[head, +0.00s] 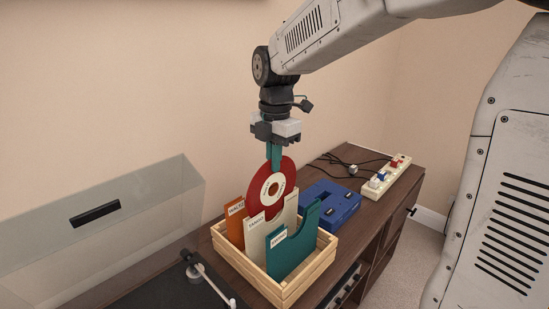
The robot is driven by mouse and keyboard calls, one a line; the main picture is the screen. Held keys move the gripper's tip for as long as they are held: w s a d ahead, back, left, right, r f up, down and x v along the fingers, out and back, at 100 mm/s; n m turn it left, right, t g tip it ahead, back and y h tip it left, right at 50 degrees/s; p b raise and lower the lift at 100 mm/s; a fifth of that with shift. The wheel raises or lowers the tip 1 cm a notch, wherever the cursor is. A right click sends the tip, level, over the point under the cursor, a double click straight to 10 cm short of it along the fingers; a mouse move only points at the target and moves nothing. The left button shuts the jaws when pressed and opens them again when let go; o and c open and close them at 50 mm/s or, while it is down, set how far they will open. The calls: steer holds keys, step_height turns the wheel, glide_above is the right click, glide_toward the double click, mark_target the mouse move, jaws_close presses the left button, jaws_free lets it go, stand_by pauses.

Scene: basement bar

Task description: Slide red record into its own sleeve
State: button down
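The red record (257,180) has a cream label at its centre and hangs upright above the wooden crate. My gripper (274,160) points straight down and is shut on the record's top edge. The record's lower edge is hidden by a cream sleeve (256,247) in the crate. I cannot tell whether it is inside that sleeve or behind it. An orange sleeve (236,228) stands to the left, and a teal sleeve (291,257) with a curved cutout stands in front. The sleeves carry small printed labels, too small to read surely.
The wooden crate (289,291) stands on a dark brown cabinet (350,160). A blue box (334,203) lies right behind it, with a power strip (386,177) and cables beyond. A turntable with a tonearm (208,277) and raised clear lid (110,235) is at left.

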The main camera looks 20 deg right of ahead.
mark_target(274, 195)
steer(key=shift+f, duration=1.5)
stand_by(1.4)
steer(key=shift+f, duration=0.35)
steer(key=shift+f, duration=0.35)
stand_by(0.3)
steer(key=shift+f, duration=0.25)
steer(key=shift+f, duration=0.25)
stand_by(0.3)
steer(key=shift+f, duration=0.6)
steer(key=shift+f, duration=0.35)
steer(key=shift+f, duration=0.85)
steer(key=shift+f, duration=0.2)
stand_by(0.5)
